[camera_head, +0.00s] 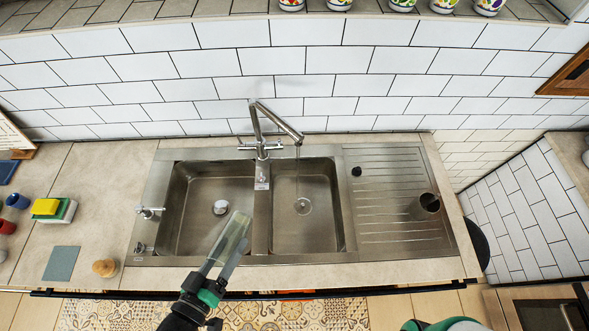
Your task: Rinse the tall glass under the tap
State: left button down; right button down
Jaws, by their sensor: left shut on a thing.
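A tall clear glass (235,236) is held tilted over the front of the left sink basin (185,220). My left gripper (213,268) is shut on it, reaching in from the front edge of the counter. The steel tap (261,130) stands behind the divider, its spout swung over the right basin (322,225). A thin pale line, seemingly water, drops from the spout tip towards the right drain (302,206). The glass is to the left of this line and apart from it. My right gripper is out of view.
A dark cup (426,205) stands on the ridged drainboard (385,225). Sponges (52,209), a grey-green cloth (61,263) and a wooden knob-like item (104,268) lie on the left counter. Small cross-handled fittings (150,212) sit on the sink's left rim. Both basins look otherwise empty.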

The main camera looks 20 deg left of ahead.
pick_arm(q)
jog(key=shift+r, duration=0.1)
jog(key=shift+s+r, duration=0.2)
jog(key=shift+s, duration=0.05)
jog(key=s+r, duration=0.1)
jog(key=s, duration=0.1)
jog(key=s+r+p, duration=0.1)
jog(key=s+r, duration=0.1)
jog(key=shift+d, duration=0.2)
jog(key=shift+s+r, duration=0.2)
jog(key=shift+s, duration=0.05)
jog(key=shift+p, duration=0.3)
